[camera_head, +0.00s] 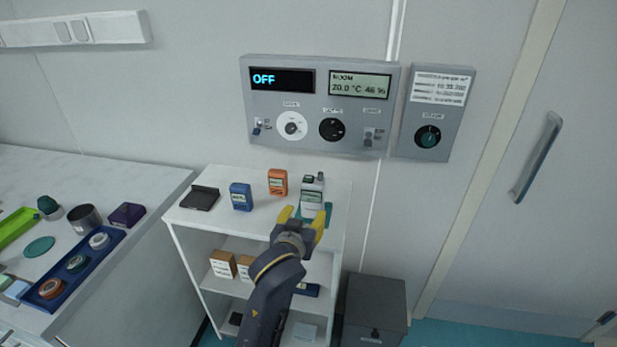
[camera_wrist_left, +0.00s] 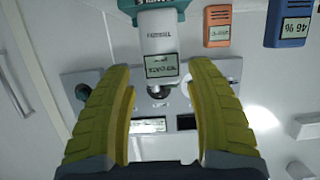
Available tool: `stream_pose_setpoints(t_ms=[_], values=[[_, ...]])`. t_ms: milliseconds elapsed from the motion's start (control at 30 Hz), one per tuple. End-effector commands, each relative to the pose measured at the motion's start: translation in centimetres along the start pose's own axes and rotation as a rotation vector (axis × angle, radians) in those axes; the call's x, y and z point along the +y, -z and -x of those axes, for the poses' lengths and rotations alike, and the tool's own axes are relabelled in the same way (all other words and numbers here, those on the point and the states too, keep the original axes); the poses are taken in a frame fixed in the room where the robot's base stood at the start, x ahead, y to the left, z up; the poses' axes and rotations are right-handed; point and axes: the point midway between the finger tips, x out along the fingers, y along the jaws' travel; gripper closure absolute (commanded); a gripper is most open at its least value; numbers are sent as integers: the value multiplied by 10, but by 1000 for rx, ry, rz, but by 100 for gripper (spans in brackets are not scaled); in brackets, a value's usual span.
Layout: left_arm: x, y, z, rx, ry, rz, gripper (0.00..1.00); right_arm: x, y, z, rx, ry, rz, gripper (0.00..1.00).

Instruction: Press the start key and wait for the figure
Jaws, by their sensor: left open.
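A white and grey handheld meter (camera_head: 312,196) with a small display stands on the shelf top, on a teal base (camera_head: 328,211). The left wrist view shows the meter (camera_wrist_left: 160,32) upside down at the top, its display lit with text too blurred to read. I cannot make out a start key on it. My left gripper (camera_head: 301,221) has yellow fingers, open and empty, just in front of the meter. In the left wrist view the fingers (camera_wrist_left: 163,75) spread either side of the meter's display end; contact cannot be told. My right gripper is not in view.
Blue (camera_head: 241,197) and orange (camera_head: 277,182) boxes with displays and a black flat case (camera_head: 200,198) share the shelf top. A wall panel (camera_head: 320,105) reads "OFF" and "ROOM 20.0 °C 46 %". A bench (camera_head: 140,180) is at left, a grey cabinet (camera_head: 374,310) at lower right.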

Motion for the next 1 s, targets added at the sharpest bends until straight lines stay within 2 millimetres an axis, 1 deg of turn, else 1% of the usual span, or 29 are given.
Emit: stream_pose_setpoints(t_ms=[33, 400, 467, 1000], values=[[0, 0, 0, 0, 0, 0, 51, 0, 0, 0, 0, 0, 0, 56], [0, 0, 0, 0, 0, 0, 94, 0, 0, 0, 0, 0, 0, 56], [0, 0, 0, 0, 0, 0, 100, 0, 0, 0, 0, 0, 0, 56], [0, 0, 0, 0, 0, 0, 100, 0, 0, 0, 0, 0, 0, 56]])
